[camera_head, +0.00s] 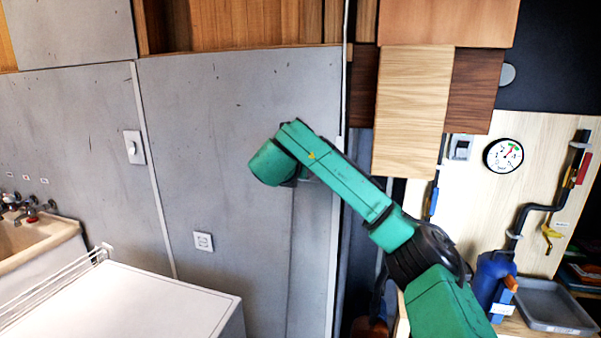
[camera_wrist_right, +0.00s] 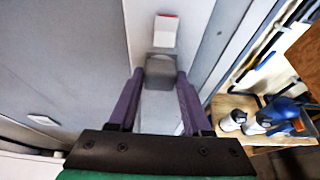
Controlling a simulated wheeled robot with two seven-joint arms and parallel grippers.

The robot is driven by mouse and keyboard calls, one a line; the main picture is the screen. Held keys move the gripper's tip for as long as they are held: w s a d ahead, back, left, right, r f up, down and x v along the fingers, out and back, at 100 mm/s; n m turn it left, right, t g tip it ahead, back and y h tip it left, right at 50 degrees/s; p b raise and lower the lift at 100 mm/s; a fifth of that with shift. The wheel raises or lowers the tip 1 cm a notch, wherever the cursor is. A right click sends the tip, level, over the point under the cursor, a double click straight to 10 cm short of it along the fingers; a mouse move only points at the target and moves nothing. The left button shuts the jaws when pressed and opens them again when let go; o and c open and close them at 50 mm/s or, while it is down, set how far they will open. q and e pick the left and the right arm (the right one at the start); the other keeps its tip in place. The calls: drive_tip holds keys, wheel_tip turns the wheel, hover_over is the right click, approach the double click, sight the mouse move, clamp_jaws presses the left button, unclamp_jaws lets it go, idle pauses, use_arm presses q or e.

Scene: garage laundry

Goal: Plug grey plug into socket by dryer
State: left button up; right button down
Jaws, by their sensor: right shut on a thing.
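In the right wrist view, my right gripper (camera_wrist_right: 160,78) has its purple fingers closed on the sides of a grey block, which looks like the grey plug (camera_wrist_right: 160,70). In the head view my green right arm reaches up and left before the grey wall, and its fingers and the plug are hidden behind the wrist. A white wall socket (camera_head: 203,241) sits low on the grey panel, below and left of my wrist and apart from it. The white dryer-like appliance (camera_head: 150,305) stands at the lower left. My left gripper is out of view.
A white box with a red top (camera_wrist_right: 165,30) lies beyond the plug in the wrist view. A switch (camera_head: 133,147) and a sink (camera_head: 35,240) are at left. Wooden boards (camera_head: 412,110) and a blue bottle (camera_head: 492,280) are at right. The wall around the socket is clear.

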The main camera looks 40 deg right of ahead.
drive_tip(key=shift+w+d, duration=0.1)
drive_tip(key=shift+d, duration=0.05)
drive_tip(key=shift+c, duration=1.3)
unclamp_jaws()
drive_tip(key=p+v, duration=1.3)
drive_tip(key=v, duration=0.1)
drive_tip(key=shift+s+a, duration=0.2)
drive_tip(key=shift+s, duration=0.05)
